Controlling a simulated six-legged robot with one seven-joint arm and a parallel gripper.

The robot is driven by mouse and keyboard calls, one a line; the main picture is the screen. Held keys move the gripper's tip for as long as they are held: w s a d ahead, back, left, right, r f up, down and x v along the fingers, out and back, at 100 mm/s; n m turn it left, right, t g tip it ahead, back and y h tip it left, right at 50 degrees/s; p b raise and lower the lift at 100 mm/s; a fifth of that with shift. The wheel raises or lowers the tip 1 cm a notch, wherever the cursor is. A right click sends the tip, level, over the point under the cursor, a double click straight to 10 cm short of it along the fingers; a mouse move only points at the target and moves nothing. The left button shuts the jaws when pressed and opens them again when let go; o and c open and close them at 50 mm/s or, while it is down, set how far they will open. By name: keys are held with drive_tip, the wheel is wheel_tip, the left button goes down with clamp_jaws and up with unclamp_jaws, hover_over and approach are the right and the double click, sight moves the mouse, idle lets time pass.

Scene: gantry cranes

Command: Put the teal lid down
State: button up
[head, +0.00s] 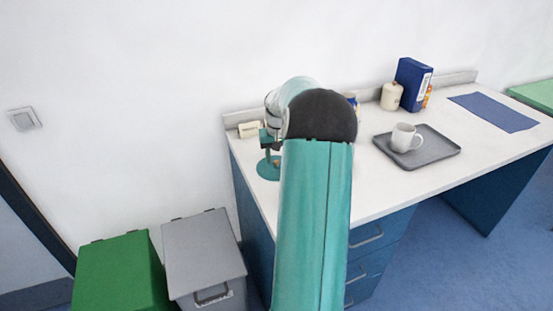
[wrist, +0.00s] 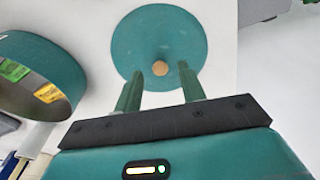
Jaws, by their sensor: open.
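The teal lid (wrist: 150,35), a round disc with a small wooden knob (wrist: 160,68), lies flat on the white desktop in the wrist view. In the head view the lid (head: 266,170) is at the desk's left end, partly hidden by my arm. My gripper (wrist: 160,72) is open, with its two fingers apart on either side of the knob. Whether a finger touches the knob I cannot tell. In the head view my gripper (head: 272,146) is just above the lid.
A teal round container (wrist: 50,55) with coloured items inside is close left of my gripper in the wrist view. On the white desk (head: 385,195) are a grey tray (head: 437,156) with a white mug (head: 404,138), a jar (head: 391,96) and a blue box (head: 409,86). Grey (head: 203,248) and green bins stand left.

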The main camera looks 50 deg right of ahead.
sight(278, 169)
wheel_tip(278, 169, up, 10)
drive_tip(key=shift+s+a+r, duration=0.25)
drive_tip(key=shift+s+a, duration=0.15)
drive_tip(key=shift+s, duration=0.05)
drive_tip(key=shift+s+a, duration=0.1)
idle(0.4)
